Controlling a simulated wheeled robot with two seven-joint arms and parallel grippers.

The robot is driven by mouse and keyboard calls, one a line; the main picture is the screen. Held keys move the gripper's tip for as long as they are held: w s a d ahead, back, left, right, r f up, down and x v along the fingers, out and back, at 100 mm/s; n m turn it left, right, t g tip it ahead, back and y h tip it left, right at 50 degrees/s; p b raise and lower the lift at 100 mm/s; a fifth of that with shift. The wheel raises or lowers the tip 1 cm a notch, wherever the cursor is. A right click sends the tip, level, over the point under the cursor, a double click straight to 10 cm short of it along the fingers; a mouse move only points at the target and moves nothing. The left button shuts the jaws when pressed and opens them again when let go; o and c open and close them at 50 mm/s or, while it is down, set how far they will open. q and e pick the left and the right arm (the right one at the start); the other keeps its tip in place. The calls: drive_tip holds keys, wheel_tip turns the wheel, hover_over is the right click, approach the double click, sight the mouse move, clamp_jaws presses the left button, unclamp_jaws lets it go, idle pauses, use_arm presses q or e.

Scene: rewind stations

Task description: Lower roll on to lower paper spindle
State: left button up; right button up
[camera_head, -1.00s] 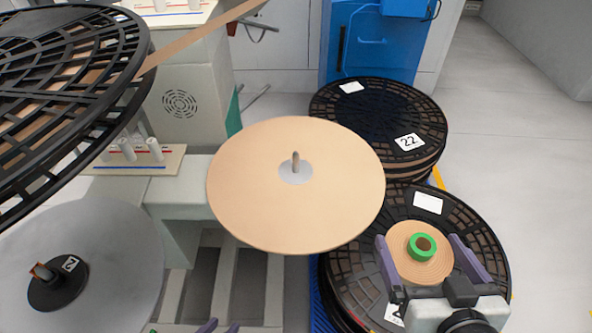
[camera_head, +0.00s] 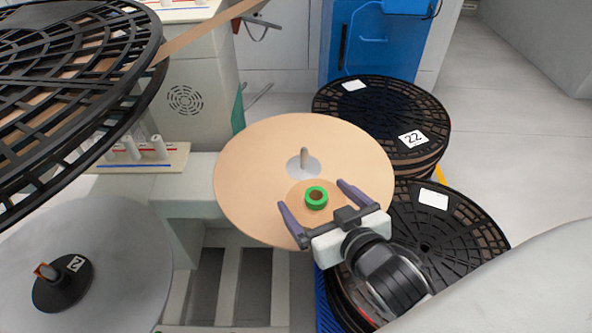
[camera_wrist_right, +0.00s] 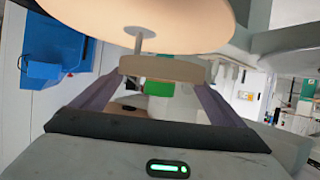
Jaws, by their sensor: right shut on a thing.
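The roll (camera_head: 298,196) is a small tan paper roll with a green core. My right gripper (camera_head: 317,205) is shut on it by its sides. The lower paper spindle is a thin pin (camera_head: 304,157) on a grey hub in the middle of a wide tan disc (camera_head: 250,165). In the head view the roll overlaps the disc's front part, and its core shows nearer the camera than the pin. In the right wrist view the roll (camera_wrist_right: 162,69) is apart from the disc (camera_wrist_right: 140,20), with the pin (camera_wrist_right: 139,44) between them. My left gripper is out of view.
Black reels are stacked at the right (camera_head: 440,230) and behind (camera_head: 380,110). A large black reel (camera_head: 80,70) hangs at upper left, above a grey disc (camera_head: 110,270) with a black hub. A paper strip (camera_head: 210,30) runs from it past the beige machine (camera_head: 185,100).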

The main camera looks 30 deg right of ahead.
drive_tip(key=w+d+f+m+h+b, duration=0.1)
drive_tip(key=w+d+f+h+b, duration=0.2)
drive_tip(key=w, duration=0.9)
wheel_tip(320, 180, up, 2)
drive_tip(key=m+b, duration=0.1)
drive_tip(key=b, duration=0.1)
hover_over(304, 161)
drive_tip(key=shift+w+r+y, duration=0.1)
drive_tip(key=shift+y, duration=0.2)
drive_tip(key=shift+w+d+f+m, duration=0.15)
drive_tip(key=shift+f+m, duration=0.05)
drive_tip(key=shift+m, duration=0.1)
drive_tip(key=shift+g, duration=0.3)
wheel_tip(304, 161, down, 5)
drive_tip(key=shift+f+b, duration=0.15)
drive_tip(key=shift+b, duration=0.5)
wheel_tip(304, 161, down, 4)
drive_tip(key=shift+f+b, duration=0.1)
drive_tip(key=shift+b, duration=0.35)
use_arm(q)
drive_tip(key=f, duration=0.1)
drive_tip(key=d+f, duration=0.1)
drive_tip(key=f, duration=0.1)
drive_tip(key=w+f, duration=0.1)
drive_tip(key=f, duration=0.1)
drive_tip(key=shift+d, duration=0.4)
